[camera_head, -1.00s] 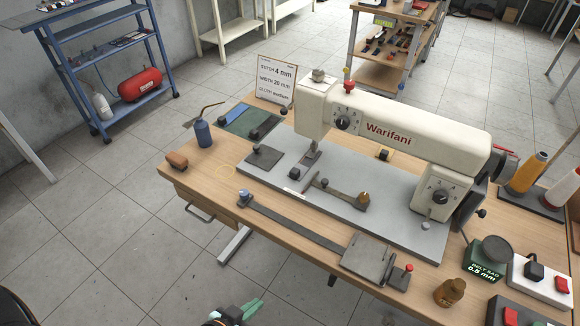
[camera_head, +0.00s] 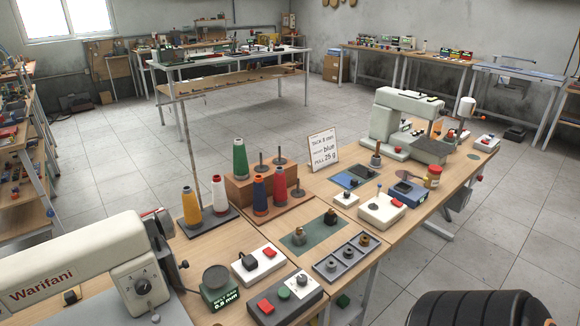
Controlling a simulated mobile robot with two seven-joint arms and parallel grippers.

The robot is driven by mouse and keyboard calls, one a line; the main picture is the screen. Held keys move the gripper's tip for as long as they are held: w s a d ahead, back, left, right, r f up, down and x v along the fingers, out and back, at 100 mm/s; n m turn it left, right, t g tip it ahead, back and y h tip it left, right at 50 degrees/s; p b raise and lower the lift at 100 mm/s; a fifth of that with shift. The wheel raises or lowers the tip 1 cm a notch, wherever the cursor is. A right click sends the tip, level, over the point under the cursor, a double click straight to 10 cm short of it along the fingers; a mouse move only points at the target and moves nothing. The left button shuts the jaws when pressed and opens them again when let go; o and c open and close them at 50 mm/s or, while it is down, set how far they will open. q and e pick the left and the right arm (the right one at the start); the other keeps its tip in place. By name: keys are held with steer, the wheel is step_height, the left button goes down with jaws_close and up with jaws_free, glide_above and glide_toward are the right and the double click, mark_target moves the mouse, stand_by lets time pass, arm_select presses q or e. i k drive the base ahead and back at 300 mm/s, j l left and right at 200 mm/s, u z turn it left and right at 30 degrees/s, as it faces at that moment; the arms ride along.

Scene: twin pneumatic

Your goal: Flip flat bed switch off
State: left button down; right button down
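The cream Warifani sewing machine (camera_head: 70,270), a flat-bed type, is at the lower left, cut off by the picture edge. To its right, a white box (camera_head: 258,262) carries a red rocker switch (camera_head: 270,252) and a black knob or plug. No label shows which switch belongs to the flat bed, and the rocker positions are too small to tell. Neither gripper is in view.
Thread cones (camera_head: 191,207) stand behind. A second machine (camera_head: 404,122) is at the back right. A black rounded object (camera_head: 478,309) fills the bottom right. Open floor lies at right.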

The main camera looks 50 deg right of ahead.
mark_target(265, 306)
steer(key=z, duration=1.5)
steer(key=l, duration=0.1)
